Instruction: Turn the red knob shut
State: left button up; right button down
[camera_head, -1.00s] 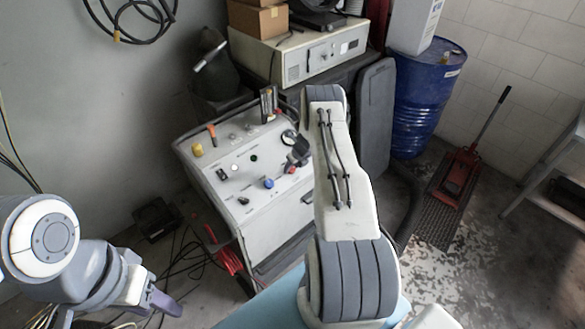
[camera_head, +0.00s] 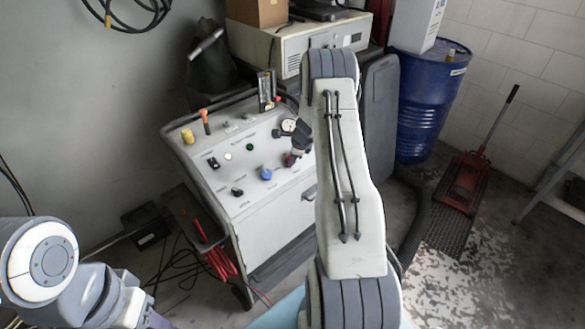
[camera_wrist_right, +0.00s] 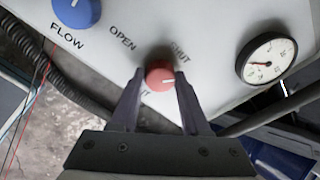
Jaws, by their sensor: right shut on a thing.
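The red knob (camera_wrist_right: 159,75) sits on the white panel between the printed words OPEN and SHUT in the right wrist view. My right gripper (camera_wrist_right: 158,82) has its two fingertips on either side of the knob and is shut on it. A pale pointer line shows on the knob, facing SHUT's side of the panel at the right.
A blue FLOW knob (camera_wrist_right: 77,10) and a round gauge (camera_wrist_right: 267,59) flank the red knob. The control console (camera_head: 262,205) also carries a yellow knob (camera_head: 188,136) and an orange-handled lever (camera_head: 205,121). A blue drum (camera_head: 428,100) and red jack (camera_head: 467,180) stand at right.

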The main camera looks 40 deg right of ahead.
jog(key=n+b, duration=0.2)
jog(key=b, duration=0.1)
jog(key=n+b, duration=0.4)
jog(key=b, duration=0.1)
jog(key=shift+s+f+t+b, duration=0.1)
jog(key=shift+f+t+b, duration=0.2)
jog(key=shift+t+b, duration=0.1)
jog(key=shift+r+n+b, duration=0.2)
jog(key=shift+n+b, duration=0.7)
jog(key=shift+b, duration=0.25)
jog(key=shift+c, duration=1.9)
grip_release()
jog(key=shift+r, duration=0.1)
jog(key=v, duration=1)
jog(key=shift+s, duration=0.15)
jog(key=shift+a+r, duration=0.1)
jog(key=shift+r, duration=0.05)
